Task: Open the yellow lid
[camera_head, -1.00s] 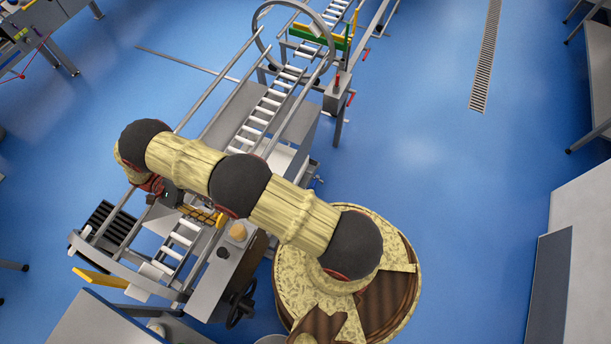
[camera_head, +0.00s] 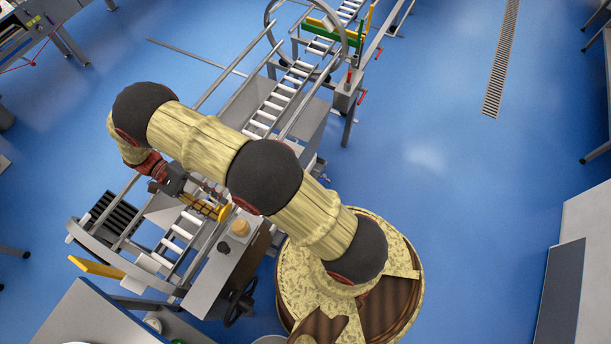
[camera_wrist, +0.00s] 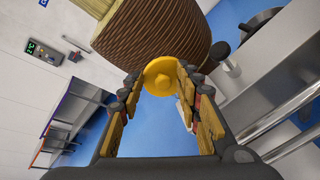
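A round yellow piece (camera_wrist: 162,77) with a raised centre shows in the wrist view, between and just beyond my fingertips. It may be the yellow lid, but I cannot tell for sure. In the head view, a round orange-yellow piece (camera_head: 240,228) sits on a grey box beside the roller track, and a flat yellow flap (camera_head: 97,267) sticks out at the machine's left end. My gripper (camera_wrist: 160,92) is open, with its yellow-padded fingers apart. In the head view, my gripper (camera_head: 222,213) points right, close to the orange-yellow piece. Contact cannot be made out.
The roller conveyor (camera_head: 265,115) runs up and away, with rails and a large metal hoop (camera_head: 268,20). A dark handwheel (camera_head: 241,303) stands in front of the grey box. A grey cabinet (camera_head: 95,318) is at the lower left. The blue floor on the right is clear.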

